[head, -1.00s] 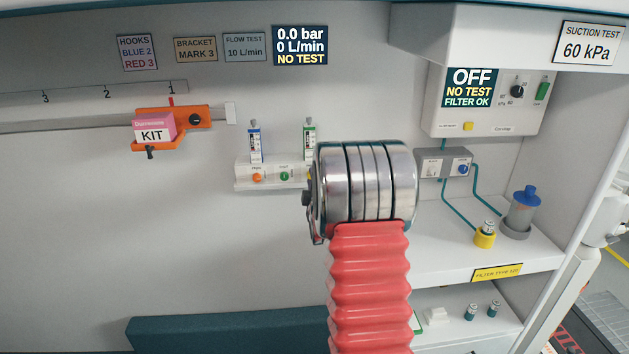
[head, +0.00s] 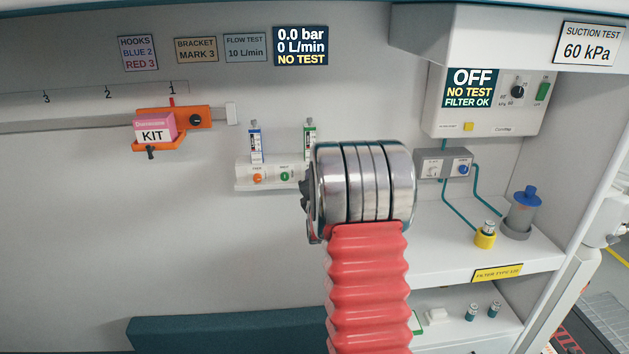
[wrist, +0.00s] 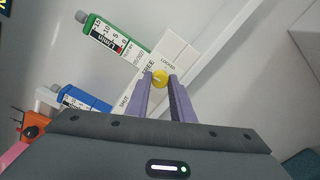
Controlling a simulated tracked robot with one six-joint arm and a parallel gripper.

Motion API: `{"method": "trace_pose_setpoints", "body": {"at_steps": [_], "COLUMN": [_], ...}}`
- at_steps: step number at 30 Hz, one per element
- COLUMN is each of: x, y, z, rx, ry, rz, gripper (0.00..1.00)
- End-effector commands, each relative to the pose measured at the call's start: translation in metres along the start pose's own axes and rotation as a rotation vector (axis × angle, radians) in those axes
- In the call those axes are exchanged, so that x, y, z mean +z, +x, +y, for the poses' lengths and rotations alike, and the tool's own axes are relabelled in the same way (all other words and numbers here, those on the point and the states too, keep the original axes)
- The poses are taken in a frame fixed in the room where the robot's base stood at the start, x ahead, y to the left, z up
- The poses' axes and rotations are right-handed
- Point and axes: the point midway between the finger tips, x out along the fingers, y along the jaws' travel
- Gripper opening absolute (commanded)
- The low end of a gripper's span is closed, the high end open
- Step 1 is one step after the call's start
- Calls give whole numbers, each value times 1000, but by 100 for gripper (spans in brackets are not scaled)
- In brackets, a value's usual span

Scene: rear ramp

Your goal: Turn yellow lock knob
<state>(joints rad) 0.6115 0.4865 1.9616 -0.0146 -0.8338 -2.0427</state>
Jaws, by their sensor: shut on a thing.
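The yellow lock knob (wrist: 160,77) sits on a white wall panel, between the tips of my gripper's (wrist: 160,80) two purple fingers. The fingers are shut on it from both sides. The words FREE and LOCKED are printed on the panel near the knob; a small pale mark shows on it, but its exact setting is too small to tell. In the head view the white panel (head: 243,186) runs behind my arm's end, which hides the knob and the fingers.
A green-topped flow tube (wrist: 105,38) and a blue one (wrist: 85,102) stand close beside my fingers. An orange bracket (head: 192,117) holds a pink KIT box (head: 153,128) at left. At right are a suction unit (head: 488,105) and a shelf (head: 440,263). The lower left wall is bare.

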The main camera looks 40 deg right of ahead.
Motion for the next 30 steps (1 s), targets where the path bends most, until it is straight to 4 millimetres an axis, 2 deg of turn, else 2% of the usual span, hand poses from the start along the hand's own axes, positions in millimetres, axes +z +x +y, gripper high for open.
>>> {"method": "trace_pose_setpoints", "body": {"at_steps": [1, 11, 12, 18, 30], "x": [-6, -6, -6, -4, -1], "y": [-1, -2, -2, -1, -4], "z": [-5, -6, -6, -4, -2], "rx": [-10, -12, -12, -9, -5], "ry": [-6, -7, -7, -5, -4], "rz": [12, 13, 12, 7, 3], "gripper": [0, 0, 24, 38, 40]}}
